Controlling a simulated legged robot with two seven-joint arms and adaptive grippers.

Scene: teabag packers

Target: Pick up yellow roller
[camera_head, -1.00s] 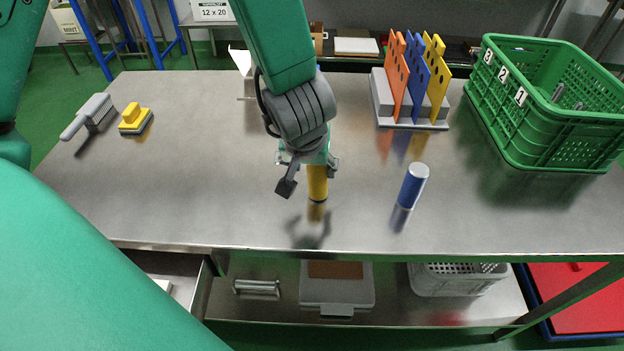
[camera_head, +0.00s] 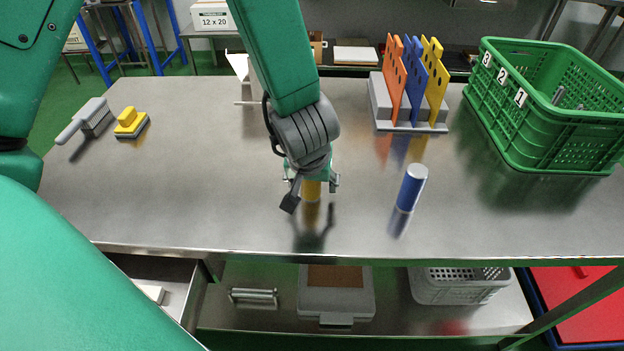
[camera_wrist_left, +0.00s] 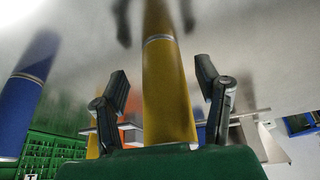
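The yellow roller (camera_head: 311,192) stands upright on the steel table, its upper part hidden by my left gripper (camera_head: 313,190). In the left wrist view the yellow roller (camera_wrist_left: 168,95) runs between the two fingers of the gripper (camera_wrist_left: 163,88). Gaps show on both sides, so the fingers are open around it and do not appear to touch it. A similar blue roller (camera_head: 411,187) stands upright to the right, and it also shows at the left of the wrist view (camera_wrist_left: 25,95). My right gripper is not in view.
A green crate (camera_head: 490,120) stands at the table's right. A grey rack (camera_head: 383,112) holds orange, blue and yellow plates behind the rollers. A grey brush (camera_head: 97,113) and a yellow-handled brush (camera_head: 130,120) lie at the left. The middle left of the table is clear.

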